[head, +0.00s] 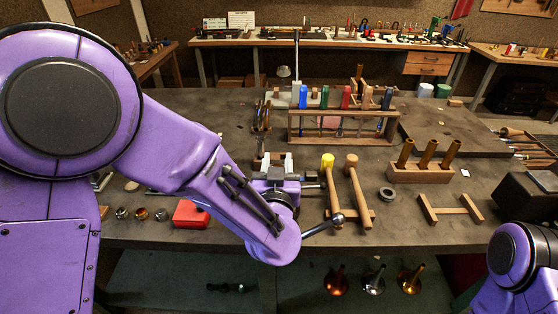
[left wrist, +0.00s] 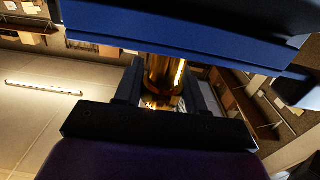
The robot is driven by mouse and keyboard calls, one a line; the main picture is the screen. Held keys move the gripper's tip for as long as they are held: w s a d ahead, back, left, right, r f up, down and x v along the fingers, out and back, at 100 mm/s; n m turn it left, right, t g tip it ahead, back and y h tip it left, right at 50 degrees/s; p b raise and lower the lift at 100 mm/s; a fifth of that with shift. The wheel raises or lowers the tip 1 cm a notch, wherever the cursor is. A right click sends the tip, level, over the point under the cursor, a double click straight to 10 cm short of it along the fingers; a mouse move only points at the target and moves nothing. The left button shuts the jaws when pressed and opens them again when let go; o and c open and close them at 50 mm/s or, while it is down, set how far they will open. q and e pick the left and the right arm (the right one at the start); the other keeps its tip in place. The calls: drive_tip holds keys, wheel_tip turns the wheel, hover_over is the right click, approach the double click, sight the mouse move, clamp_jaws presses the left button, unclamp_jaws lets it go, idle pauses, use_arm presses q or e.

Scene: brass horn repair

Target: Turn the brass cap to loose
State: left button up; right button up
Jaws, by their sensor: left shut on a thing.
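The brass cap (left wrist: 163,72) shows in the left wrist view as a shiny golden cylinder between two dark fingers. My left gripper (left wrist: 162,92) is shut on it, with one finger on each side. A broad blue and black body (left wrist: 190,38) crosses above and hides the cap's far end. In the head view, my purple left arm reaches to the vise (head: 278,160) at the middle of the bench and hides the cap. Whether the cap is tight or loose does not show. My right gripper is out of view.
Two mallets (head: 358,190) lie right of the vise, with a dark ring (head: 387,194) beyond. A wooden block with brass tubes (head: 420,172) and a tool rack (head: 345,127) stand farther back. A red box (head: 190,214) is at the left.

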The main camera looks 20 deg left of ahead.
use_arm(q)
drive_tip(key=shift+s+a+n+g+y+p, duration=0.15)
drive_tip(key=shift+n+g+y+p, duration=0.45)
drive_tip(key=shift+n+y, duration=0.75)
drive_tip(key=shift+a+n+g+y+p, duration=0.15)
drive_tip(key=shift+n+g+y+p, duration=0.15)
drive_tip(key=shift+n+g+y, duration=1.05)
drive_tip(key=shift+m+t+y, duration=0.25)
drive_tip(key=shift+m+y, duration=0.05)
drive_tip(key=shift+y, duration=0.4)
drive_tip(key=shift+r, duration=0.1)
drive_tip(key=o, duration=1)
drive_tip(key=shift+a, duration=0.1)
